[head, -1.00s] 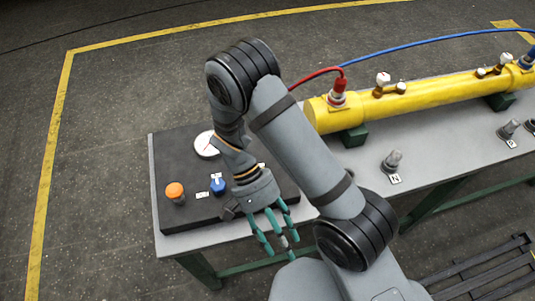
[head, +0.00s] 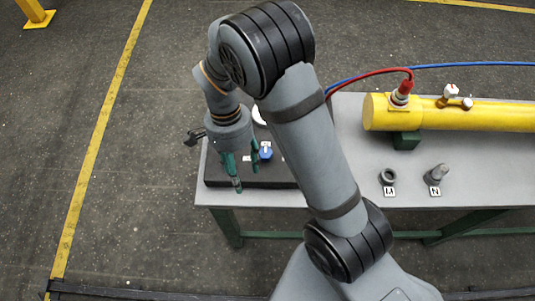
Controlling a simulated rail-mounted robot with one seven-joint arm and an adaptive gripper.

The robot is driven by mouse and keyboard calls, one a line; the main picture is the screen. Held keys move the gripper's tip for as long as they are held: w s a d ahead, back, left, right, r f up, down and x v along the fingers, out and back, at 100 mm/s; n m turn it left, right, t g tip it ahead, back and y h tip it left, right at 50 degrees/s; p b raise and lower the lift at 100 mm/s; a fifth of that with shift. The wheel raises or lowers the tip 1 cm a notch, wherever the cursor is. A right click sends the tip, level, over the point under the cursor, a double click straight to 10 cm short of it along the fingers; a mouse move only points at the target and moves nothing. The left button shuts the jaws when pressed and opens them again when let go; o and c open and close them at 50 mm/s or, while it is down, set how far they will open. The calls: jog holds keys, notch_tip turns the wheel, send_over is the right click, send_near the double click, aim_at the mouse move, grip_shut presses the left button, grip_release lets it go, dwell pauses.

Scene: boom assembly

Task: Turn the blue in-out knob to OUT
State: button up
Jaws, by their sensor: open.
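The blue in-out knob (head: 266,153) sits on the black panel (head: 272,182) at the left end of the table. A small white label lies just above it and another to its left; their text is too small to read. My gripper (head: 243,172) is open and empty, with its green fingers pointing down over the panel. It is just left of the knob in the picture, and the right finger is close beside the knob. I cannot tell whether they touch. The orange button is hidden behind my gripper.
A white gauge (head: 258,116) is partly hidden behind my arm. A yellow cylinder (head: 470,115) with a red hose (head: 375,72) and a blue hose (head: 480,65) lies at the right. Two labelled parts, a ring (head: 388,176) and a pin (head: 437,173), stand on the grey table (head: 490,180).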

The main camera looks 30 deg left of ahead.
aim_at(265, 152)
jog(key=w+m+t+y+b, duration=0.2)
jog(key=w+m+b, duration=0.15)
jog(key=w, duration=0.95)
jog(key=shift+n, duration=0.35)
notch_tip(265, 152, down, 10)
jog(key=shift+d+p, duration=0.15)
jog(key=shift+p, duration=0.2)
jog(key=c, duration=1.1)
jog(key=shift+c, duration=0.2)
